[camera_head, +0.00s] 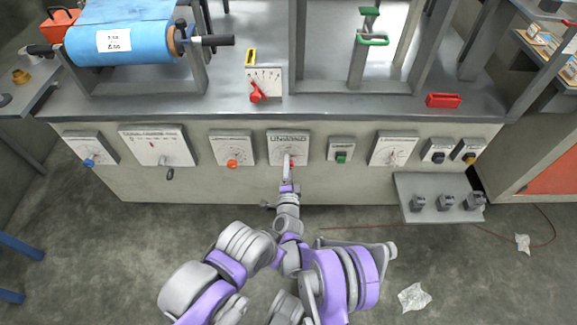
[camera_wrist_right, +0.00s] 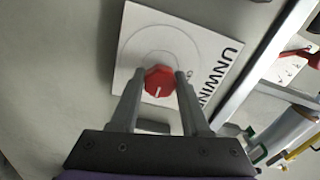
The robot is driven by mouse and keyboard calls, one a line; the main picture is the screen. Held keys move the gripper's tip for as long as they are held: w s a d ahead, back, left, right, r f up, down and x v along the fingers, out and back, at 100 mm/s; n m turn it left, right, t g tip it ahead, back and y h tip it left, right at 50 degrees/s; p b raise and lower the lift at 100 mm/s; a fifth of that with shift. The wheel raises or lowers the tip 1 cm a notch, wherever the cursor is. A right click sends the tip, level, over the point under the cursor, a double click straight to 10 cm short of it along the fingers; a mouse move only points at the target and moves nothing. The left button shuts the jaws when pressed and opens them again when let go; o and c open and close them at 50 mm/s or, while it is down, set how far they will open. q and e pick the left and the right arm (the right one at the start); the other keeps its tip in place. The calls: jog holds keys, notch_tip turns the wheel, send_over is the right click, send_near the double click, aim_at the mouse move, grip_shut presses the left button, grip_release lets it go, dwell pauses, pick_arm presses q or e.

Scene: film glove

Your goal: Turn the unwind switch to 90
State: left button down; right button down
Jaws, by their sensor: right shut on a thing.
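The unwind switch is a red knob (camera_wrist_right: 159,81) with a white pointer line, on a white square plate (camera_wrist_right: 205,48) lettered "UNWIN..." in the right wrist view. In the head view its plate (camera_head: 289,143) is on the front panel of the machine, near the middle. My right gripper (camera_wrist_right: 157,84) has one finger on each side of the knob and is shut on it. In the head view my right gripper (camera_head: 288,167) covers most of the knob. The knob's angle against the dial marks is too small to read. My left gripper is not in view.
An orange-red knob plate (camera_head: 232,148) is left of the switch, and a green button box (camera_head: 341,150) is right. A blue film roll (camera_head: 120,43) sits above at left. A grey shelf (camera_head: 440,200) juts out at lower right. Crumpled paper (camera_head: 413,298) lies on the floor.

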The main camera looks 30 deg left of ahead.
dwell(0.3)
jog(key=shift+c, duration=1.9)
grip_release()
jog(key=p+v, duration=0.2)
jog(key=v, duration=0.8)
jog(key=shift+s+d, duration=0.2)
jog(key=shift+s, duration=0.15)
